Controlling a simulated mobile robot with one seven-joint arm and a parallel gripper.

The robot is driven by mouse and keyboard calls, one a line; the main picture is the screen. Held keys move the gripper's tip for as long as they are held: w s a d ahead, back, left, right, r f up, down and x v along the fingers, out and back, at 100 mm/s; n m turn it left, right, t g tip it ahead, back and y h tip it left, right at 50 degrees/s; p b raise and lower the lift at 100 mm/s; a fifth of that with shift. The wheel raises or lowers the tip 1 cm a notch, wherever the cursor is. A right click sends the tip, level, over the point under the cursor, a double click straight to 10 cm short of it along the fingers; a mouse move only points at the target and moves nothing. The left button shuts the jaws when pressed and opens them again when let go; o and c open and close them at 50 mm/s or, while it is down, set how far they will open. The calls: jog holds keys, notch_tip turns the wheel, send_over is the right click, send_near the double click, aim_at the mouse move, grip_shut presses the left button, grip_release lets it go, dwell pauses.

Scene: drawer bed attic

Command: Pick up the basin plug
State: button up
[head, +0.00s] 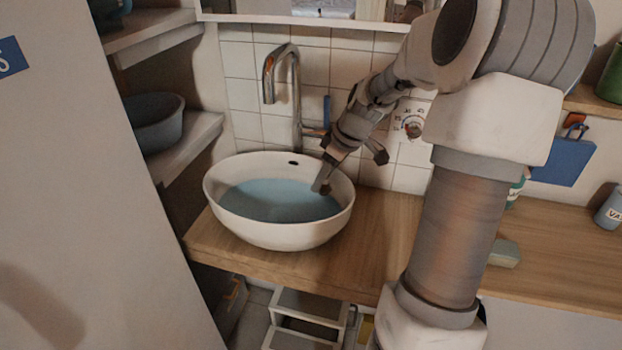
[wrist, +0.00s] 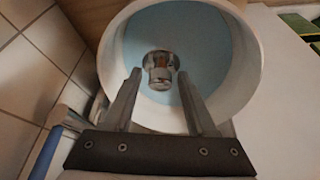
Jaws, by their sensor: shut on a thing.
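The basin plug (wrist: 160,60) is a shiny chrome piece with a round knob, seen in the wrist view between my fingertips. My gripper (head: 321,186) reaches down into the right part of the white oval basin (head: 283,236), its fingertips low near the water. In the wrist view my gripper (wrist: 160,74) has one finger on each side of the plug and is shut on it. The basin holds blue water (head: 275,200). In the head view I cannot make out the plug clearly. I cannot tell whether it sits in the drain or is lifted.
A chrome tap (head: 296,95) rises behind the basin, close to my arm. The basin stands on a wooden counter (head: 375,225). Shelves with a grey bowl (head: 155,120) are at the left. A sponge-like block (head: 504,253) and a grey cup (head: 610,210) are at the right.

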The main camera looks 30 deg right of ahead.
jog(key=shift+s+d+r, duration=0.1)
jog(key=shift+d+r, duration=0.05)
jog(key=shift+r, duration=0.2)
jog(key=shift+r+p, duration=2.15)
jog(key=shift+p, duration=0.25)
jog(key=shift+s, duration=0.1)
